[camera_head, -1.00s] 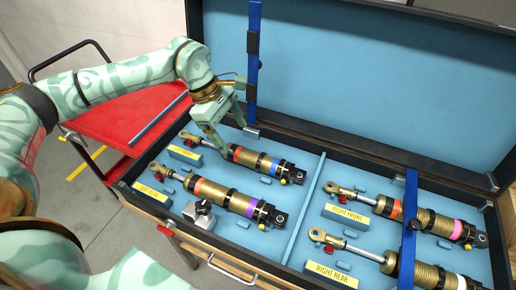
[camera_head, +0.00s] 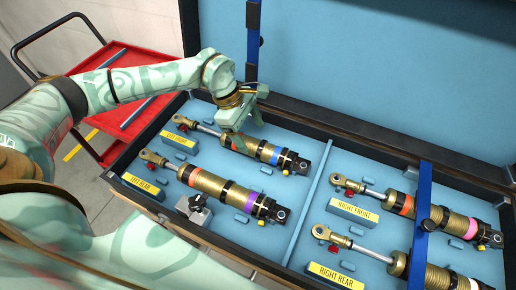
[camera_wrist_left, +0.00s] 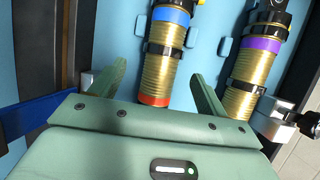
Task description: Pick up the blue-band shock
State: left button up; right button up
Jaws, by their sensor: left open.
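The blue-band shock (camera_head: 264,152) lies in the back left of the blue-lined case, with a gold body, an orange-red band and a blue band near its black end. It also shows in the left wrist view (camera_wrist_left: 165,66), running up from between my fingers. My left gripper (camera_head: 241,132) is open, pointing down over the shock's body near the orange-red band. In the left wrist view its two fingers (camera_wrist_left: 158,72) are spread to either side of the shock. Whether they touch it cannot be told. My right gripper is not in view.
The purple-band shock (camera_head: 235,193) lies parallel in front, with a small metal clamp (camera_head: 194,209) near it. A divider (camera_head: 309,204) separates the right-hand shocks, including a pink-band one (camera_head: 440,219). A blue upright strap (camera_head: 253,45) stands behind; a red cart (camera_head: 88,76) is at left.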

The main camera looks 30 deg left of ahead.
aim_at(255, 142)
pick_arm(q)
jog(key=x, duration=0.2)
jog(key=b+x, duration=0.1)
jog(key=x, duration=0.2)
jog(key=shift+s+f, duration=0.15)
jog(key=shift+a, duration=0.1)
jog(key=c, duration=1.5)
grip_shut()
jog(key=shift+r, duration=0.2)
